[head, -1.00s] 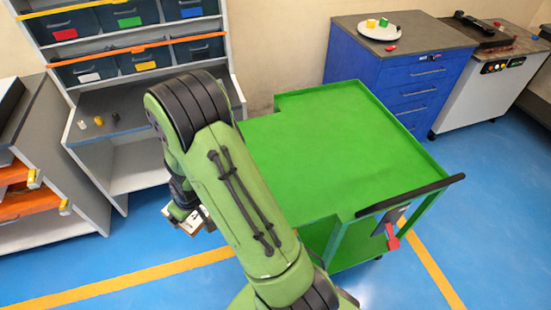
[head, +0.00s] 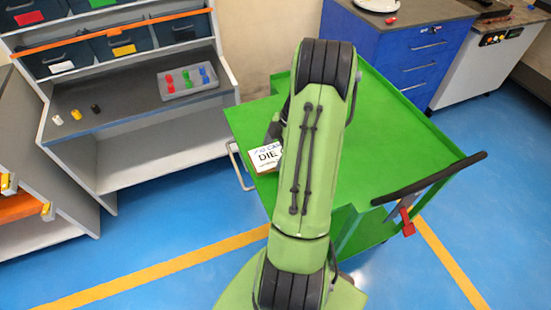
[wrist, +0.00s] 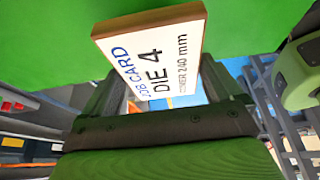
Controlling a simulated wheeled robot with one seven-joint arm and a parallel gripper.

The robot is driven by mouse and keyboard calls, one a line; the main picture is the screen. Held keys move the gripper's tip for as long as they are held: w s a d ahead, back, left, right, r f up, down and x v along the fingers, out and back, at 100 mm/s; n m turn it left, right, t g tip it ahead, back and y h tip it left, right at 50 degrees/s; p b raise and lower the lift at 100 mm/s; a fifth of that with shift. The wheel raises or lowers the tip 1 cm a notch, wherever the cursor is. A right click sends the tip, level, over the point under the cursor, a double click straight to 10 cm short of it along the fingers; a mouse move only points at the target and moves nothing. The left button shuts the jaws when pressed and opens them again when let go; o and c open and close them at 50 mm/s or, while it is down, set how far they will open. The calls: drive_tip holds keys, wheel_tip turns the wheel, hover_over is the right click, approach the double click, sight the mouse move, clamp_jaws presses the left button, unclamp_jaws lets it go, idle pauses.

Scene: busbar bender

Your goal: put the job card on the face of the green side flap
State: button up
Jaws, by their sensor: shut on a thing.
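The job card (head: 266,157) is a white block-like card with a brown edge, lettered "DIE 4". In the wrist view the card (wrist: 160,60) sits between both fingers of my gripper (wrist: 160,92), which is shut on it. The green side flap (head: 246,122) appears to be the left part of the green cart's top. In the head view the card is at the flap's near left edge; I cannot tell whether it touches the flap. A green face (wrist: 50,25) fills the wrist view behind the card. My arm hides part of the cart and gripper.
The green cart (head: 400,150) has a clear top and a black handle (head: 430,178) at right. A grey wire bracket (head: 238,165) is at its left. A grey shelf unit (head: 150,160) with a tray (head: 188,83) stands left. A blue cabinet (head: 400,55) stands behind.

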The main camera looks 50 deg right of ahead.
drive_tip(key=shift+f+b, duration=0.5)
drive_tip(key=shift+f, duration=1.8)
drive_tip(key=o, duration=0.8)
drive_tip(key=shift+c, duration=0.2)
drive_tip(key=p+v, duration=0.3)
drive_tip(key=v, duration=0.9)
drive_tip(key=shift+a+r, duration=0.1)
drive_tip(key=shift+r, duration=0.2)
wheel_tip(320, 180, up, 7)
drive_tip(key=m+h, duration=0.2)
hover_over(276, 160)
drive_tip(key=w+a, duration=0.3)
drive_tip(key=w, duration=0.1)
drive_tip(key=a+r+m+h, duration=0.1)
drive_tip(key=a+r+m, duration=0.15)
drive_tip(key=a, duration=0.35)
drive_tip(key=a+r+m, duration=0.1)
drive_tip(key=a+r, duration=0.3)
drive_tip(key=a, duration=0.1)
drive_tip(key=s+a+r+m+t+h, duration=0.1)
drive_tip(key=s+a+r+m+t, duration=0.1)
drive_tip(key=s+a+m, duration=0.4)
drive_tip(key=s+a+t, duration=0.1)
drive_tip(key=s+a, duration=0.4)
drive_tip(key=a, duration=0.2)
drive_tip(key=shift+s+a+r, duration=0.1)
drive_tip(key=shift+a, duration=0.05)
